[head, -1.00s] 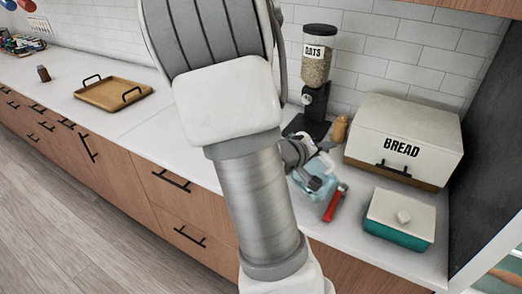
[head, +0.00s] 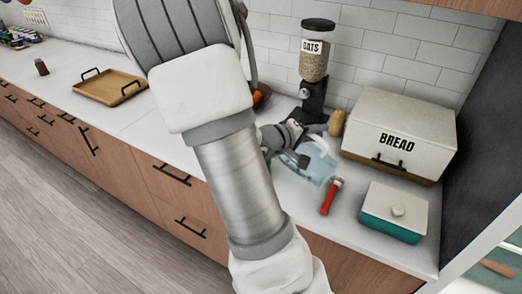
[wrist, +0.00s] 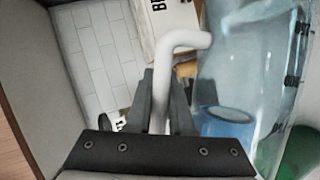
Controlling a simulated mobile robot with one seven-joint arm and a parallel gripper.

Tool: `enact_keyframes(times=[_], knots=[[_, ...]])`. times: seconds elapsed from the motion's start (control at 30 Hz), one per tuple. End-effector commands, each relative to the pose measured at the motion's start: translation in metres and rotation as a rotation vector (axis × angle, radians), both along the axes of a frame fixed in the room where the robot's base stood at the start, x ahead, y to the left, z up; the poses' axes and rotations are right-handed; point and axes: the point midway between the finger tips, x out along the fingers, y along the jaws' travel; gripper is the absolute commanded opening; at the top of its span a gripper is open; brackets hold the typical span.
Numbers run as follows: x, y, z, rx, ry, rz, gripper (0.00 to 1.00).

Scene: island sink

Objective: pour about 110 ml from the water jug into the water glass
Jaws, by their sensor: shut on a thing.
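The water jug (head: 320,163) is clear and pale blue, and looks tilted over the counter in the head view. In the wrist view the jug (wrist: 245,65) fills the right side, with its white handle (wrist: 187,42) running between my fingers. My gripper (wrist: 162,92) is shut on that handle. In the head view my gripper (head: 290,143) is partly hidden behind my arm. A blue rounded patch shows at or through the jug's wall in the wrist view; I cannot tell whether it is water or another thing. I cannot make out the water glass in either view.
A red-handled tool (head: 330,197) lies on the counter in front of the jug. The oats dispenser (head: 314,70) stands behind, the bread box (head: 403,133) and a teal lidded dish (head: 393,212) to the right.

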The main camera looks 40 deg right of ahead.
Motion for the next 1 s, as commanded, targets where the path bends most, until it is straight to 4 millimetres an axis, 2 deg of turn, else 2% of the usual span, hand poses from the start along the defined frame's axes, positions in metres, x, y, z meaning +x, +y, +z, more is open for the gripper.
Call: enact_keyframes(times=[0.2, 1.0], knots=[[0.006, 0.001, 0.008, -0.011, 0.027, 0.0, 0.0], [0.025, 0.007, 0.018, -0.042, 0.122, -0.001, 0.0]])
